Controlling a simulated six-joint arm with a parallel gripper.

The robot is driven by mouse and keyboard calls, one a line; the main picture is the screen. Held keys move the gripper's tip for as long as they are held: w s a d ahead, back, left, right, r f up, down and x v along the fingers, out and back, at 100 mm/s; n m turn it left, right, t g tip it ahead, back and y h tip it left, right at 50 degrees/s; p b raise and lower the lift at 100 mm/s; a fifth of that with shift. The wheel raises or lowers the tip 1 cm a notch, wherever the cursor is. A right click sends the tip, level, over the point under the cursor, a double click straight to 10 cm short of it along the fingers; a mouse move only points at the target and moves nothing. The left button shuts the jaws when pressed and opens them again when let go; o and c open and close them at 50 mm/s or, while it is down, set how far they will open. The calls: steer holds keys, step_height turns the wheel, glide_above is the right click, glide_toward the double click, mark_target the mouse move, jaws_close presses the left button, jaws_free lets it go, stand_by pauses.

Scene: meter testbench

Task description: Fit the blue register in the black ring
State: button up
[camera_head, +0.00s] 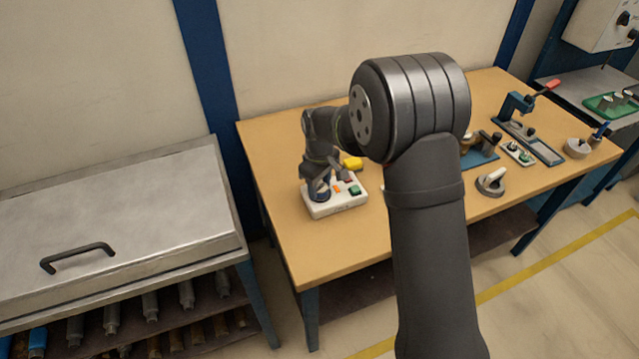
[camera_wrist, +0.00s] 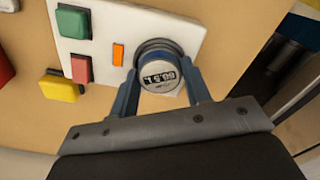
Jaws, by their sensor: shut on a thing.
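The blue register (camera_wrist: 160,78) is round with a pale face and a numeric display, which is upside down in the wrist view. My gripper (camera_wrist: 160,88) is shut on it, one finger on each side. A dark ring (camera_wrist: 153,46) shows just behind the register at the corner of a white panel (camera_wrist: 140,24). The register overlaps the ring, and I cannot tell whether it is seated in it or just above. In the head view my gripper (camera_head: 319,184) is over the near left part of the white panel (camera_head: 335,208), and a blue part (camera_head: 320,194) shows below it.
The panel carries a green block (camera_wrist: 73,22), a red block (camera_wrist: 82,69) and a small orange piece (camera_wrist: 118,54). A yellow block (camera_wrist: 60,87) lies beside it. A white-handled part (camera_head: 490,182) and a blue press (camera_head: 518,105) stand to the right. The table front (camera_head: 320,250) is clear.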

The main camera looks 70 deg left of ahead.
steer(key=shift+f, duration=0.15)
steer(key=o, duration=1.1)
steer(key=shift+c, duration=0.2)
steer(key=shift+o, duration=0.2)
steer(key=shift+d+f, duration=0.1)
steer(key=shift+s, duration=0.1)
steer(key=shift+o, duration=0.2)
steer(key=shift+r, duration=3.65)
